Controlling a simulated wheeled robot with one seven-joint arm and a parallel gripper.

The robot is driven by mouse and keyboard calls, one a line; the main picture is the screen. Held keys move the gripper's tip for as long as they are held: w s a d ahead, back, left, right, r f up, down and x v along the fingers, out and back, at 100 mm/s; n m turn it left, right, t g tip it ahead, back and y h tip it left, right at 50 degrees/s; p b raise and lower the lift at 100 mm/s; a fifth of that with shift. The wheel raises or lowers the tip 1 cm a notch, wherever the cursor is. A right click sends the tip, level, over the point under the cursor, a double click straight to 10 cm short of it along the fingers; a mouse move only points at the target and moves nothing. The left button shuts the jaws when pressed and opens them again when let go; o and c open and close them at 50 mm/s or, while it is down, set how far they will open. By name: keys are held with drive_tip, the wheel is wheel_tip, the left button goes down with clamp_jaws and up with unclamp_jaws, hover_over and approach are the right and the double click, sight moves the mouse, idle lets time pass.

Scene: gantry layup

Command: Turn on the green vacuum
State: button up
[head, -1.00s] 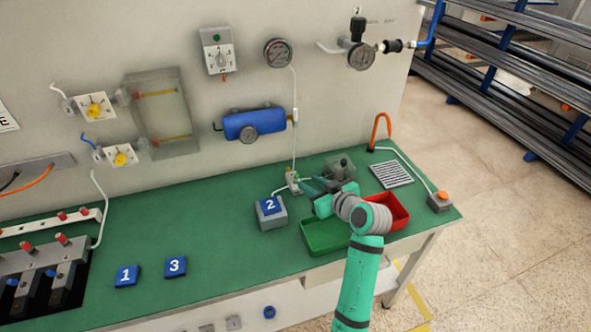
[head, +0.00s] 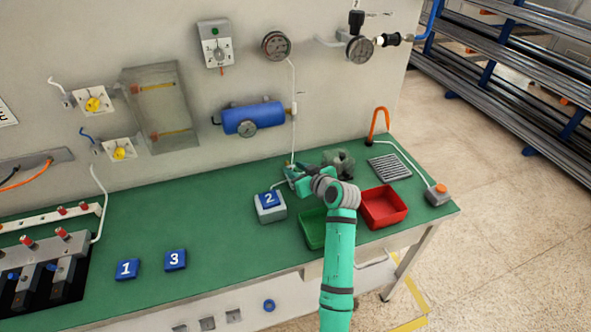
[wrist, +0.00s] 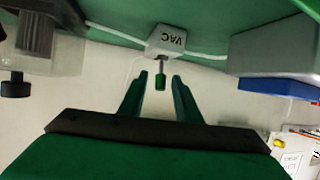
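The vacuum switch box marked VAC (wrist: 166,41) is a small whitish block on the green bench, upside down in the wrist view. A thin metal lever with a green tip (wrist: 160,83) sticks out of it. My gripper (wrist: 161,77) is open, its two green fingers on either side of the lever with gaps showing on both sides. In the head view my gripper (head: 289,172) is at the back of the bench, beside the grey box labelled 2 (head: 270,211), and largely hides the switch.
A green tray (head: 312,232) lies partly behind my arm, with a red tray (head: 384,207) to its right. A grey device (head: 341,163) stands close to the right of my gripper. Blue plates 1 (head: 126,269) and 3 (head: 175,260) lie left, with clear bench around them.

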clamp_jaws()
